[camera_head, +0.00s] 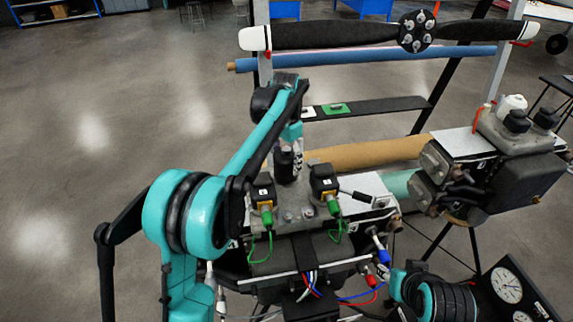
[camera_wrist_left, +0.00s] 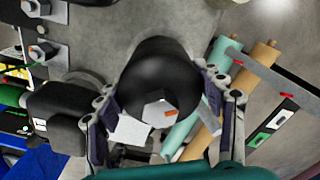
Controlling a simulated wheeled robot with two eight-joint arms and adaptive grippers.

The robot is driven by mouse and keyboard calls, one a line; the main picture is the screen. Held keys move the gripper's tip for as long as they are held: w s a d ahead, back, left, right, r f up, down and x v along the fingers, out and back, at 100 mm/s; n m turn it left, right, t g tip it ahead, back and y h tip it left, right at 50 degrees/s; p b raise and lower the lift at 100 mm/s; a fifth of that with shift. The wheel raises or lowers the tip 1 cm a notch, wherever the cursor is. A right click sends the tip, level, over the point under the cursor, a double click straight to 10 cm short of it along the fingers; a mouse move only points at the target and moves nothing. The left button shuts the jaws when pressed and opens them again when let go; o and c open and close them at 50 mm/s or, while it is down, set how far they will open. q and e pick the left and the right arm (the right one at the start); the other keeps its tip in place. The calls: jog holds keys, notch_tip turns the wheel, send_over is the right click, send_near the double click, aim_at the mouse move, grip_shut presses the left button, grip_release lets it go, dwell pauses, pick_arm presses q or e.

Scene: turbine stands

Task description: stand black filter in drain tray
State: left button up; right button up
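The black filter (camera_wrist_left: 150,75) is a dark cylinder with a pale hex nut on its near end, in the middle of the left wrist view. My left gripper (camera_wrist_left: 162,100) has a finger on each side of it, with the pads against its sides. In the head view the left gripper (camera_head: 292,140) is above the grey engine block, partly covered by its own arm, and a dark cylinder (camera_head: 284,166) shows below it. I cannot tell whether the filter is clear of the block. I cannot make out the drain tray.
The engine block (camera_head: 295,212) carries two black units (camera_head: 263,190) with green leads. A shelf strip (camera_head: 375,107) with white and green cards lies behind, between blue (camera_head: 370,57) and tan (camera_head: 365,154) rolls. A propeller (camera_head: 335,35) spans the back. Open floor lies left.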

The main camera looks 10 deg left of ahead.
aim_at(286, 148)
pick_arm(q)
jog(key=c, duration=0.5)
jog(key=shift+o, duration=0.2)
jog(key=shift+r+p, duration=0.45)
jog(key=shift+r, duration=0.2)
jog(key=shift+r+p, duration=0.55)
jog(key=shift+r, duration=0.3)
